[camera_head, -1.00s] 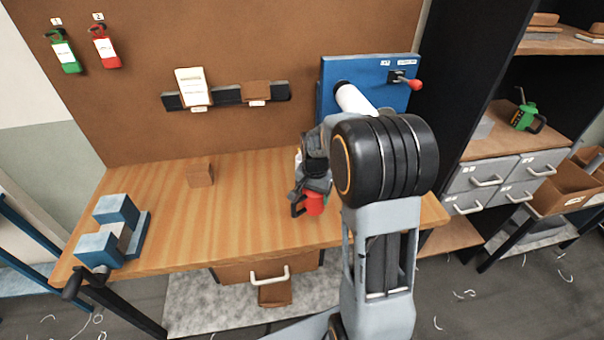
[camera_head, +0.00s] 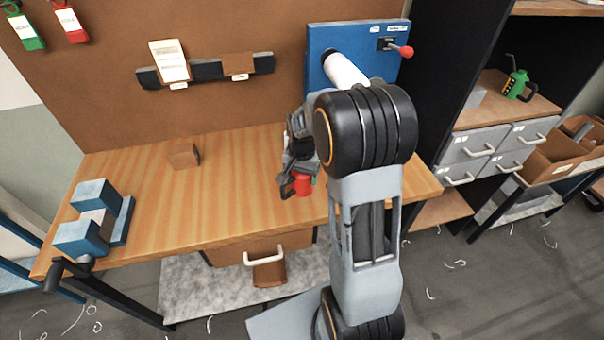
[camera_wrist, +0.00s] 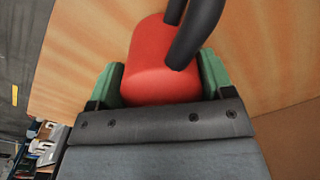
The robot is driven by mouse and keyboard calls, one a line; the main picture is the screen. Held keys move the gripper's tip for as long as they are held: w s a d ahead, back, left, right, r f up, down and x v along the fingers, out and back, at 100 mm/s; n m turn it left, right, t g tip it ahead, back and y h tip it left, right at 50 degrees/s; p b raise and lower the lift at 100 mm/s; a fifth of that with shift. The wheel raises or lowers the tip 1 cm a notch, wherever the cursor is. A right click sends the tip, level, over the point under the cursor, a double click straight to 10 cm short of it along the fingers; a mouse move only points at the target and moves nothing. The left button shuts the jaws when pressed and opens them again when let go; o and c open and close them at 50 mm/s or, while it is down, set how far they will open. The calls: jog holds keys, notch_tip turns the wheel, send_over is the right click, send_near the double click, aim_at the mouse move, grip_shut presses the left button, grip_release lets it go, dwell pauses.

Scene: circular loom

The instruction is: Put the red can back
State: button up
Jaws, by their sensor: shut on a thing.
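The red can (camera_head: 303,185) is at my gripper (camera_head: 301,172), over the front right part of the wooden bench top, left of my arm. In the wrist view the red can (camera_wrist: 160,60) sits between the two green fingers of my gripper (camera_wrist: 160,85), which are shut on its sides. A dark curved handle or spout crosses the can's upper right side there. I cannot tell whether the can touches the bench top. My arm hides part of the bench behind it.
A blue vise (camera_head: 95,222) stands at the bench's left end, with a small wooden block (camera_head: 184,154) behind it. A blue panel with a white roll (camera_head: 345,70) is at the back. A shelf with a green can (camera_head: 517,84) stands right. The bench's middle (camera_head: 225,195) is clear.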

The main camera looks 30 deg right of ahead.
jog(key=shift+f+b, duration=0.4)
jog(key=shift+f, duration=0.05)
jog(key=o, duration=1.7)
jog(key=shift+r, duration=0.1)
notch_tip(320, 180, up, 14)
jog(key=shift+b, duration=0.35)
jog(key=shift+f, duration=0.2)
jog(key=f+n, duration=0.1)
jog(key=s+f+n, duration=0.1)
jog(key=shift+s+a+f+n, duration=0.15)
jog(key=shift+f+n, duration=0.05)
jog(key=shift+n, duration=0.1)
jog(key=s+a+r+n+t, duration=0.1)
jog(key=s+a+n+t, duration=0.3)
jog(key=s, duration=1)
jog(key=a+n, duration=0.2)
jog(key=a, duration=0.2)
